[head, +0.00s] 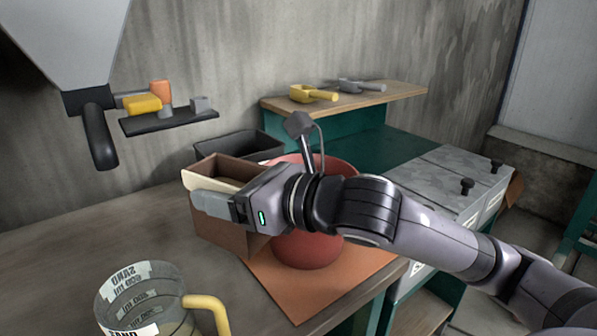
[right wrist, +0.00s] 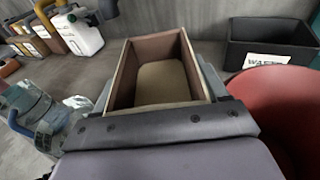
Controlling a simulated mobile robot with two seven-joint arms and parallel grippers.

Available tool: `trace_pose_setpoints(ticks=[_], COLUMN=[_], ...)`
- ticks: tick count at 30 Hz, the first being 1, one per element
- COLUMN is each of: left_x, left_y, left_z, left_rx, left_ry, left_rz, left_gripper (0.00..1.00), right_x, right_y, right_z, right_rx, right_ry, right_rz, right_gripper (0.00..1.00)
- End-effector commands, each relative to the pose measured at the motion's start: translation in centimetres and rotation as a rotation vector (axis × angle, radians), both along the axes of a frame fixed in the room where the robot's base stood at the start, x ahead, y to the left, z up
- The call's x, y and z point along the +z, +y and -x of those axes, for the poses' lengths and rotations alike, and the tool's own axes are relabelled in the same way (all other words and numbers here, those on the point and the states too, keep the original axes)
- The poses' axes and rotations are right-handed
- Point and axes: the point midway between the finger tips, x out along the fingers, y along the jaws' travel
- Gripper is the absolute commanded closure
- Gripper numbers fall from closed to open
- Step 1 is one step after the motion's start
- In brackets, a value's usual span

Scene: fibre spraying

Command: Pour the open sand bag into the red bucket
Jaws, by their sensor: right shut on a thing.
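The open sand bag (head: 222,236) is a brown, box-shaped bag with an open top. It looks about upright, just left of the red bucket (head: 308,250). My right gripper (head: 213,205) is shut on the bag, with its fingers along the sides. The right wrist view looks into the bag (right wrist: 118,80), where a flat beige surface shows; the red bucket (right wrist: 275,112) stands to its right. My wrist and forearm cover part of the bucket, and its inside is mostly hidden. Whether the bag touches the table cannot be told. My left gripper is out of view.
The bucket stands on an orange mat (head: 292,292). A black waste bin (head: 240,146) is behind. A clear sand-labelled jug (head: 140,297) with a yellow handle is front left. A grey hopper (head: 65,35) hangs upper left. Scoops (head: 312,94) lie on the back shelf.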

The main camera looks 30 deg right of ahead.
Motion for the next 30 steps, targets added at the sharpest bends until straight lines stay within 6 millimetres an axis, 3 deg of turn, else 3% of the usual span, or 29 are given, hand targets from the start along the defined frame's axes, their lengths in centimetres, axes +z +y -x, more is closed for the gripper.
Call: trace_pose_setpoints(ticks=[16,30], left_x=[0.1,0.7], left_y=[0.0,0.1], left_z=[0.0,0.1], left_rx=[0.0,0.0], left_ry=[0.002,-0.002], left_rz=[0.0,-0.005], left_gripper=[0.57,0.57], right_x=[0.9,3.8], right_y=[-0.3,-1.9], right_z=[-0.2,-1.0], right_rx=[-0.001,0.0], right_ry=[0.015,0.121], right_rz=[-0.045,-0.246], right_gripper=[0.98,0.98])
